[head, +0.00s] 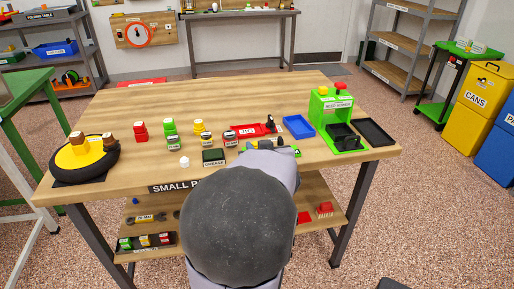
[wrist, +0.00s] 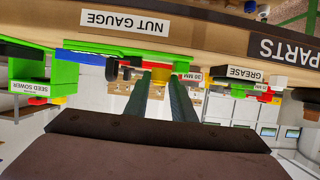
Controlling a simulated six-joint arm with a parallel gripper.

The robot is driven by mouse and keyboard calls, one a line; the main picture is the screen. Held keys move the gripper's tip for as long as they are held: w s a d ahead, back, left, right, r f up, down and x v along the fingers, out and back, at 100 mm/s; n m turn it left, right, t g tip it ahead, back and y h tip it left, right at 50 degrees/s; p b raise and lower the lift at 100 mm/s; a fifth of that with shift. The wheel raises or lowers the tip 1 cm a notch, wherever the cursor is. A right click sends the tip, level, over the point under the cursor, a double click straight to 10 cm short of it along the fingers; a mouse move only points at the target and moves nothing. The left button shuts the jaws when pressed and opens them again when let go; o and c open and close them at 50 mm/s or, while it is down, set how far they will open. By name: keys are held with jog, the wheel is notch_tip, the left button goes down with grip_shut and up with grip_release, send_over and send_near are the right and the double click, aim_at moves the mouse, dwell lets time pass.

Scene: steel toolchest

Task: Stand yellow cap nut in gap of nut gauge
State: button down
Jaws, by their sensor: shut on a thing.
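My gripper (wrist: 160,72) shows in the upside-down wrist view as two dark teal fingers a small gap apart, shut on the yellow cap nut (wrist: 178,67). Only a small yellow patch shows at the fingertips, so the nut's tilt cannot be told. The green nut gauge (wrist: 95,57) is by the NUT GAUGE label at the table's front edge, close to the fingertips. The gap is hidden.
A dark GREASE box (head: 213,156) and a white round piece (head: 184,162) are to the left. Behind are a red tray (head: 250,131) and a blue tray (head: 298,126). The green seed sower (head: 335,115) stands right, with a black tray (head: 375,132) beside it. Labelled coloured stacks stand left.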

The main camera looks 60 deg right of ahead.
jog(key=shift+s+a+f, duration=0.1)
jog(key=shift+a+f, duration=0.05)
jog(key=shift+f, duration=0.55)
jog(key=c, duration=1.5)
grip_release()
jog(key=shift+f, duration=0.1)
jog(key=shift+r+p, duration=0.35)
jog(key=shift+r, duration=0.2)
jog(key=shift+a+r, duration=0.1)
jog(key=shift+r, duration=0.15)
jog(key=shift+r+p+v, duration=0.15)
jog(key=shift+p+v, duration=0.7)
jog(key=shift+v, duration=0.95)
jog(key=shift+r+p+v, duration=0.15)
jog(key=shift+p+v, duration=0.65)
jog(key=shift+v, duration=1)
